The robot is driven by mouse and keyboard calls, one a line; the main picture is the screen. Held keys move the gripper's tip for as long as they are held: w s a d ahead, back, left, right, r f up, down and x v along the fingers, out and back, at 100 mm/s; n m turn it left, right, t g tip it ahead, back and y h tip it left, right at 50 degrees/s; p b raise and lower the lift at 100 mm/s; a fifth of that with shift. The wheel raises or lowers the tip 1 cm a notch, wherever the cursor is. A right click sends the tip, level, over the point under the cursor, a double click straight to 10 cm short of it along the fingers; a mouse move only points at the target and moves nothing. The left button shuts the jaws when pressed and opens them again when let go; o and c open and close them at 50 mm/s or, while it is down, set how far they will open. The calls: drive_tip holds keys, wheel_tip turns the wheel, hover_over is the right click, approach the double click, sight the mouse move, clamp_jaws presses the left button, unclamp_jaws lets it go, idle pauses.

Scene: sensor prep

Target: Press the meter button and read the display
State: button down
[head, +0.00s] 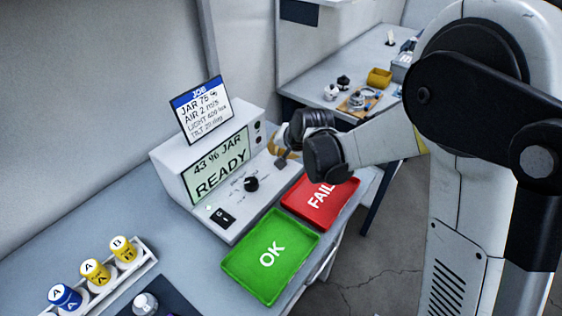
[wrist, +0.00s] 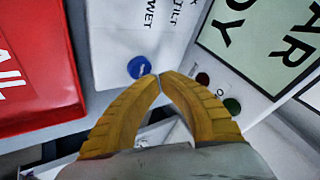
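The white meter (head: 165,170) stands on the bench, its display (head: 217,165) reading "43 % JAR READY". The display also shows partly in the wrist view (wrist: 262,40). A black dial (head: 251,184) sits on its sloped front panel. A round blue button (wrist: 140,67) is on the panel in the wrist view; my gripper seems to hide it in the head view. My gripper (head: 282,153) is over the panel's right end. Its yellow fingers (wrist: 158,77) are closed tip to tip, empty, right beside the button in the picture. Whether they touch it, I cannot tell.
A job card (head: 202,108) stands on top of the meter. A green OK tray (head: 247,287) and a red FAIL tray (head: 335,207) lie in front. A rack (head: 146,262) of lettered jars is at lower left. Another bench (head: 320,75) stands behind.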

drive_tip(key=shift+f+b, duration=0.45)
drive_tip(key=shift+f+b, duration=0.4)
drive_tip(key=shift+f, duration=0.1)
idle(0.5)
drive_tip(key=shift+r, duration=0.1)
drive_tip(key=shift+r+p, duration=0.65)
drive_tip(key=shift+r, duration=0.2)
drive_tip(key=shift+r, duration=0.1)
drive_tip(key=shift+r+p, duration=1.75)
drive_tip(key=shift+r, duration=0.65)
